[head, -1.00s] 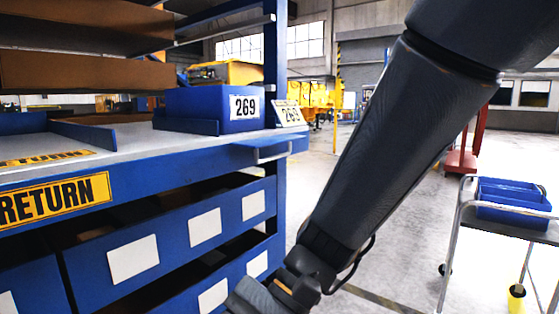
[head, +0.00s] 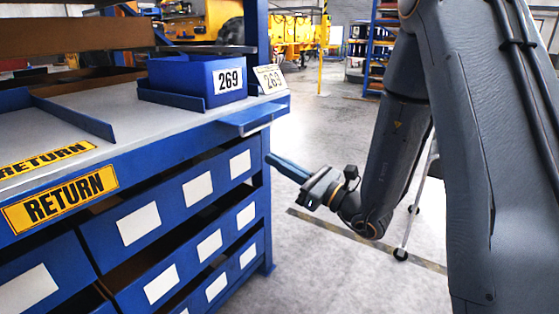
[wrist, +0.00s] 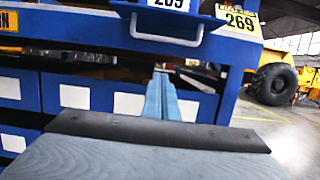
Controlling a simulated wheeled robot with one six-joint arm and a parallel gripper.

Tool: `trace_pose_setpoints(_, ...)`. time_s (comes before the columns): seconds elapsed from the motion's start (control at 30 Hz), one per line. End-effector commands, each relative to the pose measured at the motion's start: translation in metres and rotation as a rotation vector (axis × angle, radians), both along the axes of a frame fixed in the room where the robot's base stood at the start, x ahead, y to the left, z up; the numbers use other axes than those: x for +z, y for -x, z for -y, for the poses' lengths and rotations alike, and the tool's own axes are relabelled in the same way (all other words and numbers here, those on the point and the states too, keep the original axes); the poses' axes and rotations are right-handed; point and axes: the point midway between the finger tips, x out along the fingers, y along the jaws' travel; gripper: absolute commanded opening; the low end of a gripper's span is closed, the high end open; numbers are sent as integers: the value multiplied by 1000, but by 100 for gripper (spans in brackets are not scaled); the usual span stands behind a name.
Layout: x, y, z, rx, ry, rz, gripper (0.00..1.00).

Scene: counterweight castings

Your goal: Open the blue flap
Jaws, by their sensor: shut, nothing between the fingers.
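A blue panel with a bar handle, which looks like the blue flap (head: 250,119), juts from the workbench's right front edge, below the blue bin marked 269.
The blue bin 269 (head: 204,78) stands on the bench top, with a 269 card (head: 270,79) beside it. A yellow RETURN sign (head: 60,200) is on the bench front. Blue drawers (head: 110,215) with white labels fill the space below.

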Motion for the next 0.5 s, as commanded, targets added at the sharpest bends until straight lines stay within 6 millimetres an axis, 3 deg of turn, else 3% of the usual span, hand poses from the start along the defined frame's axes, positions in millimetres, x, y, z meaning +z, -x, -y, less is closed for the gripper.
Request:
trace_pose_setpoints(0.33, 18, -40, -55, 7, 1, 3, 0)
trace_pose_setpoints(0.5, 39, -33, -42, -1, 2, 2, 0)
